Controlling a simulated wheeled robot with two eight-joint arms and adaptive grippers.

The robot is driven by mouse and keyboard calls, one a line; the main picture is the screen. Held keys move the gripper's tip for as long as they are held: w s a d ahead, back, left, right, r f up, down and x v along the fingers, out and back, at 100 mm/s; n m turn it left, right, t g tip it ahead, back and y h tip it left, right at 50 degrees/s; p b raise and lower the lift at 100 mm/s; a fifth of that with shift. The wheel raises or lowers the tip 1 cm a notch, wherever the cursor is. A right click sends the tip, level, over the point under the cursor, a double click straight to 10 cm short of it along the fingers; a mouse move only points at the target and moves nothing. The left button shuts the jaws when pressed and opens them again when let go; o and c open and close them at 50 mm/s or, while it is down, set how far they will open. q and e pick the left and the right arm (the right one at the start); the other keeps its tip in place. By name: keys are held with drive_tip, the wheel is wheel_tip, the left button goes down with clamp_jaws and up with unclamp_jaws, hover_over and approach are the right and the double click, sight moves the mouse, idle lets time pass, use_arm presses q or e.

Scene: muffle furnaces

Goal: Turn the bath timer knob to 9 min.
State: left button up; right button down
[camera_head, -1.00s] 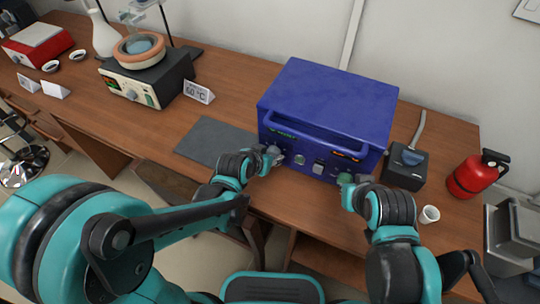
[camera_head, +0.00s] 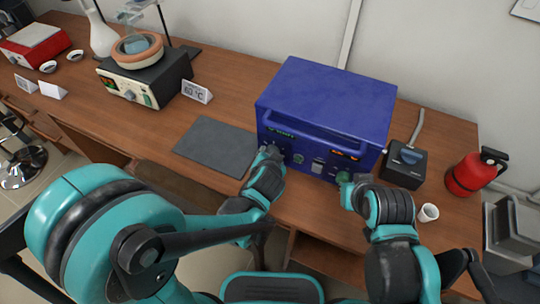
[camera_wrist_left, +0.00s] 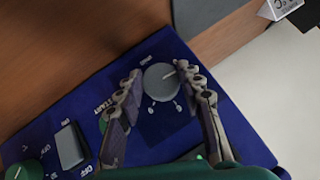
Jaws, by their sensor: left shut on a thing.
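The blue box (camera_head: 325,92) stands on the wooden bench with a row of controls along its front. My left gripper (camera_head: 271,151) is at the left end of that front. In the left wrist view its fingers (camera_wrist_left: 164,79) stand on either side of a round grey knob (camera_wrist_left: 160,84) and are shut on it. A white pointer line and small white markings show on and around the knob; I cannot read its setting surely. In the head view the gripper hides the knob. My right gripper (camera_head: 346,182) is at the box's right front, its fingers too small to judge.
A heating device (camera_head: 145,85) with a bowl on top and a 60 °C card (camera_head: 197,91) stand to the left. A dark mat (camera_head: 215,145) lies beside the box. To the right are a black device (camera_head: 404,165), a white cup (camera_head: 428,212) and a red extinguisher (camera_head: 475,172).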

use_arm(q)
drive_tip(key=o, duration=1.2)
drive_tip(key=shift+c, duration=0.2)
drive_tip(key=v, duration=1.2)
